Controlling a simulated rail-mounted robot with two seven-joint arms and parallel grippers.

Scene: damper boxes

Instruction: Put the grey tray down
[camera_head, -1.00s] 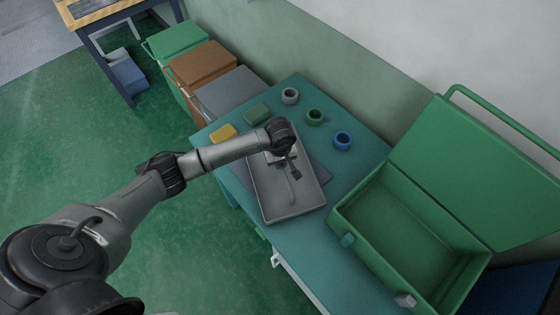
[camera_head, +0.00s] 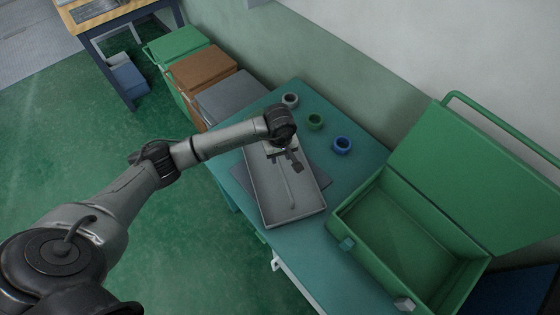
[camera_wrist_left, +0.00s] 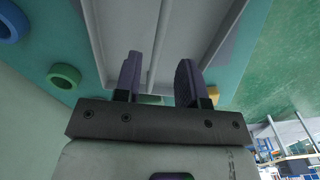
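The grey tray (camera_head: 283,220) is a shallow rectangle with raised rims and a thin ridge along its middle. It appears held a little above a darker grey mat (camera_head: 325,178) on the teal table; the exact gap is hard to judge. In the left wrist view my left gripper's fingers (camera_wrist_left: 160,75) stand apart on either side of the ridge line of the tray (camera_wrist_left: 200,30); the exact contact is hidden. My right gripper is not in view.
A grey ring (camera_head: 290,100), a green ring (camera_head: 315,122) and a blue ring (camera_head: 342,145) stand along the table's back. An open green box (camera_head: 352,262) is to the right. Yellow (camera_wrist_left: 213,91) and green (camera_wrist_left: 150,99) blocks show partly in the wrist view.

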